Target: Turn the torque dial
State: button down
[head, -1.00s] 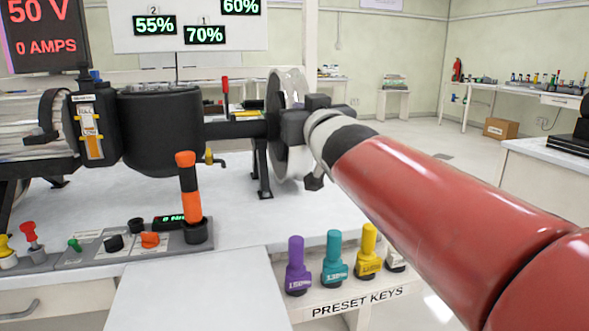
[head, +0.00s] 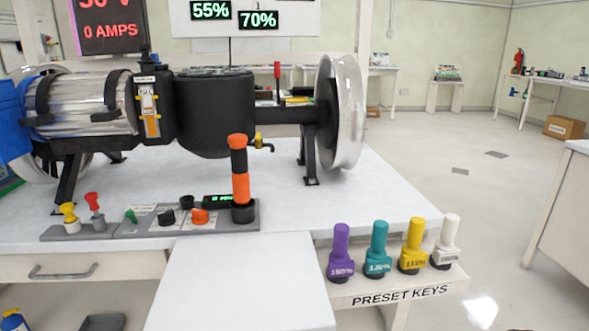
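A grey control panel lies along the front of the white table. It carries a black knob (head: 166,217), another black knob (head: 187,202), an orange knob (head: 199,216) and a small green knob (head: 131,216). The labels are too small to read, so I cannot tell which control is the torque dial. A small green-lit display (head: 218,201) sits behind the orange knob. An orange and black lever (head: 240,180) stands upright at the panel's right end. My gripper and arm are not in view.
A machine with a black drum (head: 213,115) and a metal wheel (head: 344,112) stands behind the panel. Purple (head: 340,250), teal (head: 377,248), yellow (head: 412,245) and white (head: 446,242) preset keys stand at right. A bare white surface (head: 240,285) extends in front.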

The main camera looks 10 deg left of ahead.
aim_at(200, 217)
jog(key=u, duration=1.5)
